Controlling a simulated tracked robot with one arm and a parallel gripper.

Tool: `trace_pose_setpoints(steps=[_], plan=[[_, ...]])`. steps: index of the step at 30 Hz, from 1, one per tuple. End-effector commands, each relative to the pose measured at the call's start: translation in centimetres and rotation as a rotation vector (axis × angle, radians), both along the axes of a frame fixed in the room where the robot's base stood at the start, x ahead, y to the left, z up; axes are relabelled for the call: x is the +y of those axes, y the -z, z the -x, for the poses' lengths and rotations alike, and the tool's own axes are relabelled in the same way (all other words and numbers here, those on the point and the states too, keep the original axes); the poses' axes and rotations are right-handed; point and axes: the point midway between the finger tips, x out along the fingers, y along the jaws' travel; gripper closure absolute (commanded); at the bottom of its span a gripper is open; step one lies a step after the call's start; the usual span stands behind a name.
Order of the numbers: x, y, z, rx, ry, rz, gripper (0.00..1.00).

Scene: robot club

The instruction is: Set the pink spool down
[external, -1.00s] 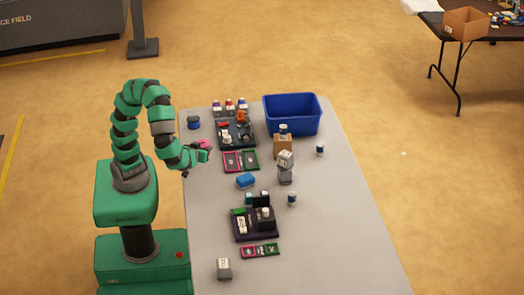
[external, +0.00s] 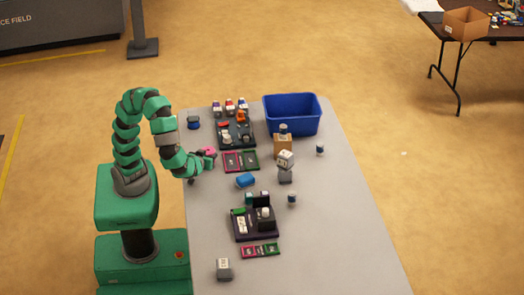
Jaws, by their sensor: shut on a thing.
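The pink spool (external: 210,152) is small in the external view, at the end of my arm over the left side of the grey table (external: 320,235). My gripper (external: 206,156) is shut on the pink spool. It holds it just left of a flat pink and green card or tray (external: 232,161). The fingertips are too small to make out clearly, and I cannot tell whether the spool touches the table.
A dark tray (external: 220,141) with several small parts lies behind my gripper. A blue bin (external: 292,112) stands at the back. The table's right side is mostly clear.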

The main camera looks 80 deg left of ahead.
Motion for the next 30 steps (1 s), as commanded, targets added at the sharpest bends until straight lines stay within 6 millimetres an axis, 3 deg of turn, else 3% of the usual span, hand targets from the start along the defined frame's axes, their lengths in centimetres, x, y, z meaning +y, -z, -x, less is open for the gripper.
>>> trace_pose_setpoints(steps=[11,12,14,15,30], plan=[[0.1,1.5,0.3,0.013,-0.002,-0.003,0.88],[0.1,1.6,0.3,0.015,-0.002,-0.003,0.6],[0.1,1.7,0.4,0.018,-0.002,-0.003,0.43],[0.1,1.8,0.4,0.02,-0.003,-0.003,0.41],[0.2,2.7,0.5,0.041,0.0,-0.009,0.41]])
